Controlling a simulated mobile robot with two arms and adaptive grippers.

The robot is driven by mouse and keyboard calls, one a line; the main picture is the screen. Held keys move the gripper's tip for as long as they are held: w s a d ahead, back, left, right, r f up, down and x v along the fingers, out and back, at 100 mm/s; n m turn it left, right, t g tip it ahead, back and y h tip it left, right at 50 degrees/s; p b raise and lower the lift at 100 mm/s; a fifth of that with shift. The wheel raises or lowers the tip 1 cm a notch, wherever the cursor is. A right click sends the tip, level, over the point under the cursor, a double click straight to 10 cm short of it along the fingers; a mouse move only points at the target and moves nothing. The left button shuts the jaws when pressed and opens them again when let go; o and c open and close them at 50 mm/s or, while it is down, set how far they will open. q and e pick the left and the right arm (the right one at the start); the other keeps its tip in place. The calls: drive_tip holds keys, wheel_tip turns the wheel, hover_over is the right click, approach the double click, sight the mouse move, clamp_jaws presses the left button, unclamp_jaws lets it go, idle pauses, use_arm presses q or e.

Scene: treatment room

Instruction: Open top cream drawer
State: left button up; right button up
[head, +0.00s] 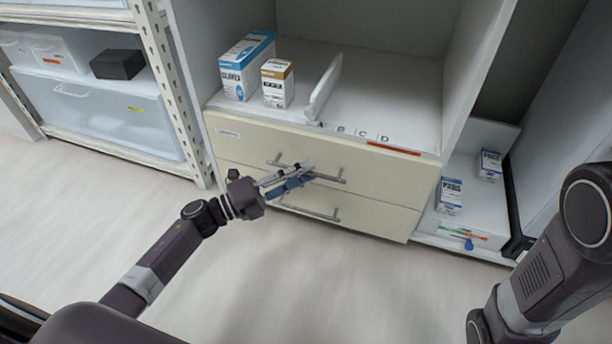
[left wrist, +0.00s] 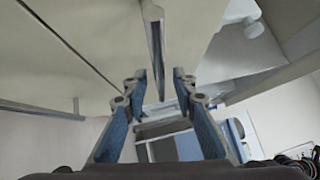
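The top cream drawer (head: 235,140) is the upper of two cream drawer fronts in the head view and looks flush with the lower one. Its metal bar handle (head: 330,177) runs across its front. My left gripper (head: 306,173) is at this handle and covers its middle part. In the left wrist view the handle bar (left wrist: 153,40) points in between the two parted fingers of the gripper (left wrist: 159,82). The fingers look apart, with gaps on both sides of the bar. My right gripper is out of view; only part of my right arm shows.
The lower cream drawer (head: 375,215) has its own handle (head: 310,212). Blue-white (head: 246,66) and brown-white (head: 277,84) boxes stand on the shelf above, beside a white divider (head: 324,88). A rack with bins (head: 98,108) stands left. The floor in front is clear.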

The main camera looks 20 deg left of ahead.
use_arm(q)
drive_tip(key=shift+w+d+r, duration=0.1)
drive_tip(key=shift+w+d, duration=0.25)
drive_tip(key=shift+d, duration=0.05)
drive_tip(key=shift+c, duration=0.6)
clamp_jaws()
